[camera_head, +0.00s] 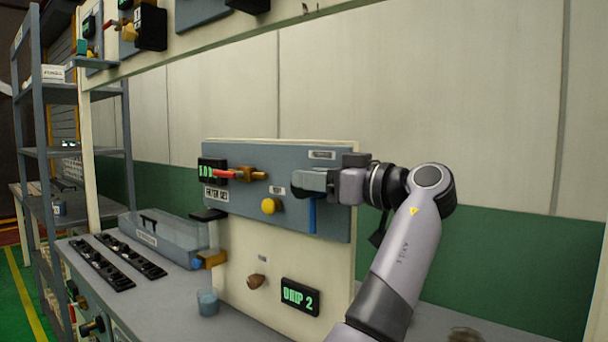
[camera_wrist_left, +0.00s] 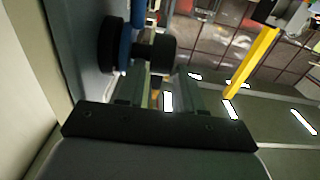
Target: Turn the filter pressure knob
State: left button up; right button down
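A blue-grey panel (camera_head: 222,150) carries a green-lit display (camera_head: 211,171), a red-and-orange handle (camera_head: 240,174), a round yellow knob (camera_head: 269,206) and a blue lever (camera_head: 312,215). The small labels are too blurred to show which control is the filter pressure knob. My left gripper (camera_head: 298,186) is at the panel's right part, just above the blue lever, and covers what lies behind it. In the left wrist view its two fingers (camera_wrist_left: 160,88) stand apart, with a dark cylindrical knob (camera_wrist_left: 160,54) just beyond the tips. Contact cannot be told. My right gripper is out of view.
Below the panel are a brown knob (camera_head: 257,281) and a second display (camera_head: 300,297). A blue-grey case (camera_head: 150,236), black strips (camera_head: 100,262) and a small cup (camera_head: 207,302) are on the grey bench at left. Grey shelves (camera_head: 60,152) stand further left.

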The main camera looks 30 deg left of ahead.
pick_arm(q)
jog(key=shift+w+a, duration=0.15)
jog(key=shift+a, duration=1.2)
